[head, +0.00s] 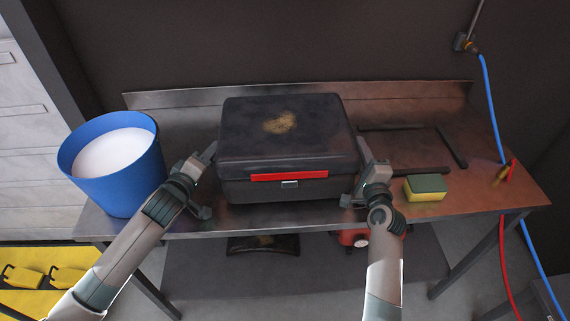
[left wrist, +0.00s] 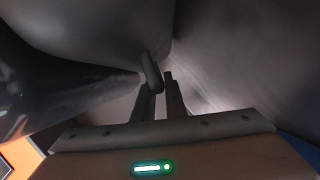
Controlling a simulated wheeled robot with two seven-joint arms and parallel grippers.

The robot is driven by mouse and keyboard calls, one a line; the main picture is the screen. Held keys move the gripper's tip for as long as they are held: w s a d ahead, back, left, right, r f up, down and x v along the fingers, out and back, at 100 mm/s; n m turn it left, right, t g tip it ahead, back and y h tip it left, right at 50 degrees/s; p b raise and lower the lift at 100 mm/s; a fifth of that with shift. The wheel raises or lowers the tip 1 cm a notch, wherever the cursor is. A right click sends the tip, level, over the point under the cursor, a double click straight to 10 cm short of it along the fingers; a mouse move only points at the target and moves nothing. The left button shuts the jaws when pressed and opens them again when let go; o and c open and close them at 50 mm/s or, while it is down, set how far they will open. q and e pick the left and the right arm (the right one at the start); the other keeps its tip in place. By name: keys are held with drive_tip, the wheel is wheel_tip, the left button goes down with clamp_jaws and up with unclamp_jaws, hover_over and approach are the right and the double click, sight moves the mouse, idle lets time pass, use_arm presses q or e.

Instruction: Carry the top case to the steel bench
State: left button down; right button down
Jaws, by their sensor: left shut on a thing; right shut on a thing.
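The top case (head: 285,140) is a black box with a red strip and a latch on its front and a worn tan patch on its lid. It is upright over the middle of the steel bench (head: 250,219); I cannot tell whether its underside touches the bench top. My left gripper (head: 208,180) is shut at the case's left side. My right gripper (head: 362,178) is shut at its right side. In the left wrist view, the left fingers (left wrist: 160,88) are close together around a small dark part, probably a handle of the case.
A blue bucket (head: 112,185) with whitish contents stands on the bench's left end, close to my left arm. A yellow and green sponge (head: 425,188) lies right of my right gripper. A dark frame (head: 405,129) lies behind it. Blue and red hoses (head: 490,100) hang at the right.

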use_arm(q)
drive_tip(key=shift+d+f, duration=0.2)
drive_tip(key=shift+d, duration=0.1)
use_arm(e)
drive_tip(key=shift+a+f, duration=0.15)
drive_tip(key=shift+a, duration=0.15)
use_arm(q)
drive_tip(key=c, duration=1.8)
unclamp_jaws()
drive_tip(key=shift+s, duration=0.1)
use_arm(e)
drive_tip(key=c, duration=1.7)
unclamp_jaws()
use_arm(q)
drive_tip(key=shift+a+r, duration=0.1)
use_arm(e)
drive_tip(key=shift+o, duration=0.2)
drive_tip(key=shift+d, duration=0.1)
use_arm(q)
drive_tip(key=shift+a, duration=0.1)
drive_tip(key=shift+s, duration=0.1)
use_arm(e)
drive_tip(key=shift+d, duration=0.1)
use_arm(q)
drive_tip(key=shift+s+a+r, duration=0.1)
drive_tip(key=shift+s+a, duration=0.1)
drive_tip(key=shift+s, duration=0.35)
drive_tip(key=v, duration=1)
drive_tip(key=shift+s, duration=0.3)
